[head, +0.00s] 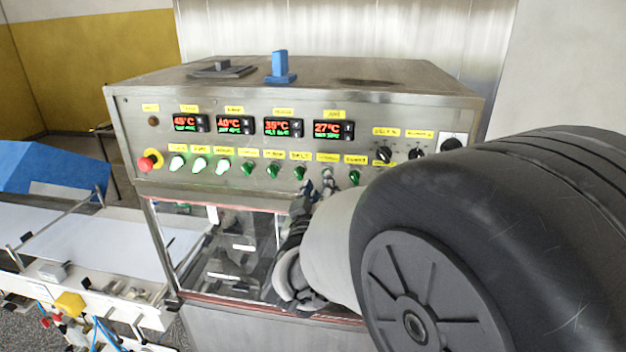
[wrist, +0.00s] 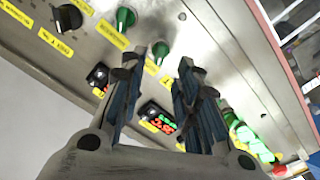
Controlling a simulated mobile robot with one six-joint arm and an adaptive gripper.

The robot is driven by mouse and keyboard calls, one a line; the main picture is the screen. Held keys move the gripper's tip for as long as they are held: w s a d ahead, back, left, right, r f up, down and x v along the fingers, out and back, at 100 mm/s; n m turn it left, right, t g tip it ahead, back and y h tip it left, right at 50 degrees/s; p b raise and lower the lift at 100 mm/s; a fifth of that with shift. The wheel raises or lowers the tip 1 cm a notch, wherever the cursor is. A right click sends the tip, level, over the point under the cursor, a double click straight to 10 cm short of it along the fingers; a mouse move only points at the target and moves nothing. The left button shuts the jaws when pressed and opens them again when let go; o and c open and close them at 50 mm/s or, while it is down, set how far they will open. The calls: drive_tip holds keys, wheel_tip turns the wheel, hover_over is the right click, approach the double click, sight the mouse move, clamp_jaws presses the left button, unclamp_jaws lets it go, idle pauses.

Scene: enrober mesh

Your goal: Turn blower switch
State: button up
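A row of small switches sits on the steel control panel (head: 384,116). The yellow labels are too small to read surely, so I cannot tell which switch is the blower. My gripper (head: 317,187) is at the panel's lower edge, right of the green switch (head: 299,173) and left of another green switch (head: 354,177). In the wrist view my gripper (wrist: 160,65) is open and empty, fingers apart. A dark green switch (wrist: 160,50) shows just beyond the gap between the fingertips; contact cannot be told. Another green switch (wrist: 125,18) is up and left of it.
Lit switches (head: 199,164) and a red emergency button (head: 146,163) are at the panel's left. Black knobs (head: 384,154) are at its right. Temperature displays (head: 283,127) run above. A glass-windowed chamber (head: 240,252) lies below; a white conveyor (head: 85,235) stands left.

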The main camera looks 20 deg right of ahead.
drive_tip(key=v, duration=0.7)
drive_tip(key=shift+w, duration=0.1)
drive_tip(key=s+a+f+n+g+y+b, duration=0.2)
drive_tip(key=s+a+f+y+b, duration=0.2)
drive_tip(key=a+f+y+b, duration=0.9)
drive_tip(key=s+d+f+g+h+b, duration=0.1)
drive_tip(key=s+f+g+b, duration=0.3)
drive_tip(key=s+f, duration=0.4)
drive_tip(key=s+d+f+m+g+h+b, duration=0.1)
drive_tip(key=s+d+f+g+h+b, duration=0.1)
drive_tip(key=s+f, duration=0.7)
drive_tip(key=s+d+g+b, duration=0.1)
drive_tip(key=s+g, duration=0.1)
drive_tip(key=shift+s+b, duration=0.35)
drive_tip(key=shift+s, duration=0.05)
